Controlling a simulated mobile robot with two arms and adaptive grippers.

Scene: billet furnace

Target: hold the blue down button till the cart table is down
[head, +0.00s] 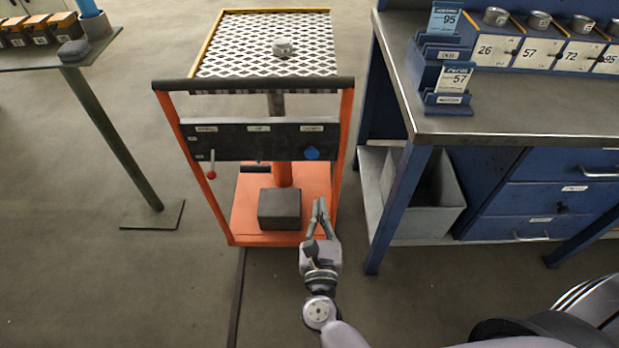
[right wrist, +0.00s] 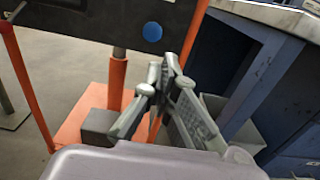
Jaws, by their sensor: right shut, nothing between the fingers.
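The cart has a checkered table top (head: 235,45) in a yellow frame, raised on an orange column. Its dark control panel (head: 240,140) faces me, with a red-knobbed lever (head: 211,174) at the left. The round blue button (head: 312,153) is at the panel's right; it also shows in the right wrist view (right wrist: 152,31). My right gripper (head: 318,203) is shut and empty, in front of the cart, below the button in the picture and apart from it. It also shows in the right wrist view (right wrist: 170,75). My left gripper is not in view.
A small grey round part (head: 283,47) sits on the cart top. A dark block (head: 279,209) rests on the orange base. A blue workbench (head: 500,125) stands close at the right, with a grey bin (head: 428,200) below. Open floor lies left of the cart.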

